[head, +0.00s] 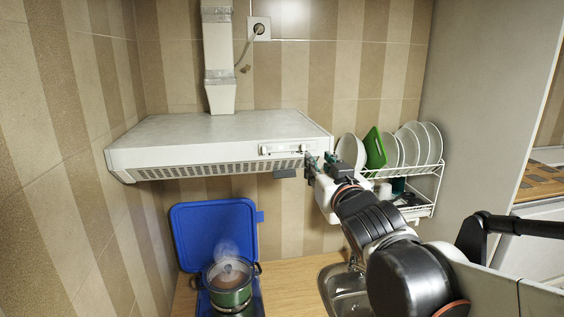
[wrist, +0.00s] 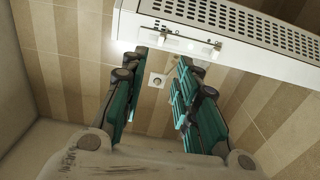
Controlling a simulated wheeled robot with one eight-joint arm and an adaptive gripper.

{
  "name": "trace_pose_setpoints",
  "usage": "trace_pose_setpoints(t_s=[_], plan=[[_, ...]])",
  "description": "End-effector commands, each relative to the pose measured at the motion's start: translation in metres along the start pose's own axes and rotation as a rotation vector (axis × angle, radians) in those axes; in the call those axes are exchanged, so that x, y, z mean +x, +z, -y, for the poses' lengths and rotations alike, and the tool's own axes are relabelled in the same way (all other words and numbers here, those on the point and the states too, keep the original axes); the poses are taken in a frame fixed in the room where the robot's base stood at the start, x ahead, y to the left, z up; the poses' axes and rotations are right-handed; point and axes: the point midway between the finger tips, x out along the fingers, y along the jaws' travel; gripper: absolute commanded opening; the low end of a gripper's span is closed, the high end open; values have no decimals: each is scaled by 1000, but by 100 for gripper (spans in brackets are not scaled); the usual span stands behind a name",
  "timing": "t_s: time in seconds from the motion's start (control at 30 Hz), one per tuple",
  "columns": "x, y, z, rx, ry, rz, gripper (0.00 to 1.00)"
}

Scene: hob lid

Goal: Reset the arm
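My gripper (head: 318,160) is raised in front of the lower right corner of the white range hood (head: 215,135), close to its control strip (head: 285,149). In the wrist view my gripper (wrist: 157,72) has its two green-padded fingers spread apart, with nothing between them but the tiled wall behind. The hood's front edge (wrist: 240,57) and two small controls (wrist: 180,38) show just beyond the fingertips. I cannot tell whether a finger touches the hood.
A green pot (head: 231,287) stands on the hob in front of the raised blue lid (head: 215,235), with faint steam above it. A white dish rack (head: 425,190) with plates hangs right of my gripper. A sink (head: 345,290) lies below my arm.

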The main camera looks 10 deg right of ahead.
Motion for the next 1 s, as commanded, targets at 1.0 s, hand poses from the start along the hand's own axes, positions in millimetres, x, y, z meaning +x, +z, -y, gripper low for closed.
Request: trace_pose_setpoints(t_s=[1.0], plan=[[-64, 224, -21, 1, 89, 348, 28]])
